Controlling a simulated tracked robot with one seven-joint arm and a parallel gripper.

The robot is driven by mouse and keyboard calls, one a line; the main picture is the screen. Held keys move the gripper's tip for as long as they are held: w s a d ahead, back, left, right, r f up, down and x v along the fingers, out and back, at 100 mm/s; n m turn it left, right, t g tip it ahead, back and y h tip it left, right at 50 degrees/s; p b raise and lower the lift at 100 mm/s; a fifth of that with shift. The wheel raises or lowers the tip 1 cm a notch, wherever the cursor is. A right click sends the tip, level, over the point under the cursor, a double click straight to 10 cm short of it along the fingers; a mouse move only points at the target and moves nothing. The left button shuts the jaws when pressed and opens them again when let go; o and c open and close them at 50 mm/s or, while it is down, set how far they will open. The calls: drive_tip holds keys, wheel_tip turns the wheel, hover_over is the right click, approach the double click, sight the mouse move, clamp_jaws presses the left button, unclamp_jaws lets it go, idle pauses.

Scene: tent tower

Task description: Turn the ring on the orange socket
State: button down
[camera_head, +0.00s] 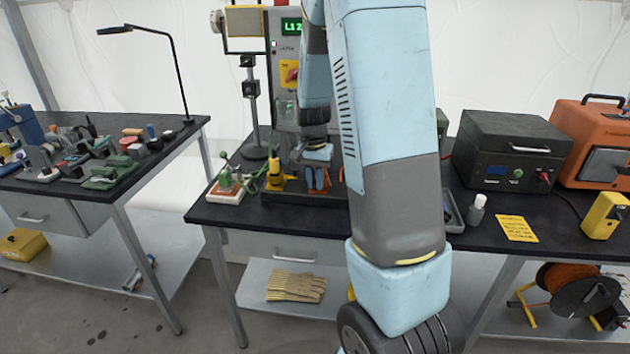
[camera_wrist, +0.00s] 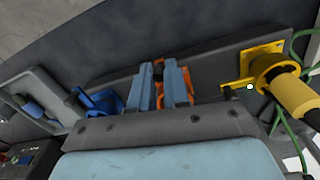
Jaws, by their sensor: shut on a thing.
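The orange socket (camera_wrist: 188,84) is in the middle of the wrist view, mostly hidden behind my fingers; orange shows between and beside them. My gripper (camera_wrist: 161,82) is shut on the ring of this socket, one light-blue finger on each side. The ring's turn angle cannot be made out. In the head view my gripper (camera_head: 318,177) points down at a dark fixture on the bench, with orange showing at its fingers. A blue socket (camera_wrist: 102,102) is left of it in the wrist view. A yellow socket (camera_wrist: 236,84) with a yellow-and-black plug (camera_wrist: 278,80) is on the right.
A green cable (camera_wrist: 304,42) runs by the yellow plug. In the head view, a black box (camera_head: 512,147), a white-capped bottle (camera_head: 477,210) and a yellow card (camera_head: 516,229) are on the bench's right side.

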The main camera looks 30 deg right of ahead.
drive_tip(key=c, duration=1.1)
unclamp_jaws()
wheel_tip(320, 180, up, 14)
drive_tip(key=shift+w+a+f, duration=0.15)
drive_tip(key=shift+w+a, duration=0.1)
drive_tip(key=shift+w, duration=0.05)
drive_tip(key=s+a+r+n+t, duration=0.2)
drive_tip(key=s+a+r+n, duration=0.1)
drive_tip(key=s, duration=0.5)
drive_tip(key=s+a+r+n+t, duration=0.2)
drive_tip(key=s+a+n, duration=0.1)
drive_tip(key=s, duration=0.5)
drive_tip(key=s+a+r+n+t, duration=0.1)
drive_tip(key=s+a+r+n, duration=0.1)
drive_tip(key=s, duration=0.7)
drive_tip(key=shift+a+r+n+t, duration=0.4)
drive_tip(key=shift+a+r, duration=0.4)
